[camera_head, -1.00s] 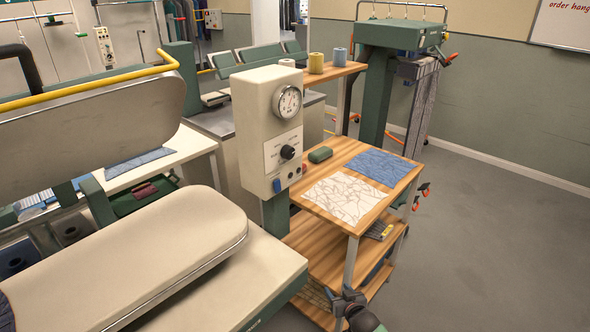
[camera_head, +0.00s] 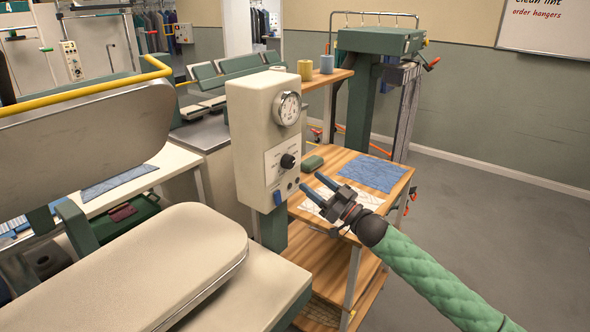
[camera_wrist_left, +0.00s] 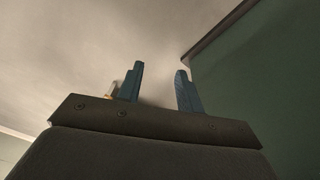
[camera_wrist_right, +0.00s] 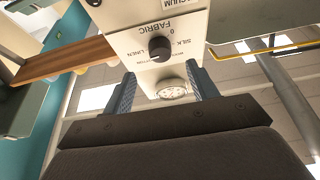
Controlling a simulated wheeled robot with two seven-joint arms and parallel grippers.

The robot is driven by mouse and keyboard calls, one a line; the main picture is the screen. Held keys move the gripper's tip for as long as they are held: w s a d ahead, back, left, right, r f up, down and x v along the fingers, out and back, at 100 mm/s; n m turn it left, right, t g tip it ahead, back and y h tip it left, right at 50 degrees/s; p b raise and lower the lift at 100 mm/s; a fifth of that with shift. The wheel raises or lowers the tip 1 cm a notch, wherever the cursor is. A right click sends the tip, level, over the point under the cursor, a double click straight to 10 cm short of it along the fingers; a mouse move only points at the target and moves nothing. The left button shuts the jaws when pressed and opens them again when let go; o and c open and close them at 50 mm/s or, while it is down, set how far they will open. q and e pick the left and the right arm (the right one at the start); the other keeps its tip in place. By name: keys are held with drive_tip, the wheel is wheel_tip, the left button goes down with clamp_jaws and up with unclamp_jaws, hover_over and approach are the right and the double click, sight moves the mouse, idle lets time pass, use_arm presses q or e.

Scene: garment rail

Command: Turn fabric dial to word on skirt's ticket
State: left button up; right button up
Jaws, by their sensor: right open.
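The fabric dial (camera_head: 288,161) is a black knob on the front of a cream control box (camera_head: 249,130). In the right wrist view the dial (camera_wrist_right: 159,49) appears upside down, with FABRIC, SILK and LINEN printed around it. I cannot tell which word its pointer marks. My right gripper (camera_head: 313,185) is open and empty, just right of and below the dial, apart from it. My left gripper (camera_wrist_left: 160,80) shows only in its wrist view, fingers apart and empty, away from the box. No skirt or ticket can be made out clearly.
A round gauge (camera_head: 289,109) sits above the dial. A padded press board (camera_head: 150,275) fills the lower left. A wooden cart (camera_head: 345,162) right of the box carries a blue cloth (camera_head: 371,173), a pale patterned cloth and a green item (camera_head: 313,163). Open floor lies at right.

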sight(292, 165)
drive_tip(key=p+x, duration=0.2)
drive_tip(key=x, duration=0.5)
drive_tip(key=shift+p, duration=0.35)
use_arm(q)
wheel_tip(292, 165, down, 11)
drive_tip(key=s+a, duration=0.1)
drive_tip(key=s, duration=0.1)
drive_tip(key=shift+s+a+f, duration=0.2)
drive_tip(key=shift+s+a, duration=0.05)
drive_tip(key=shift+s, duration=0.15)
use_arm(e)
drive_tip(key=shift+w+a+r, duration=0.1)
drive_tip(key=shift+w+a, duration=0.1)
drive_tip(key=shift+a, duration=0.05)
drive_tip(key=c, duration=1)
use_arm(q)
drive_tip(key=shift+r, duration=0.1)
use_arm(e)
drive_tip(key=shift+n, duration=0.3)
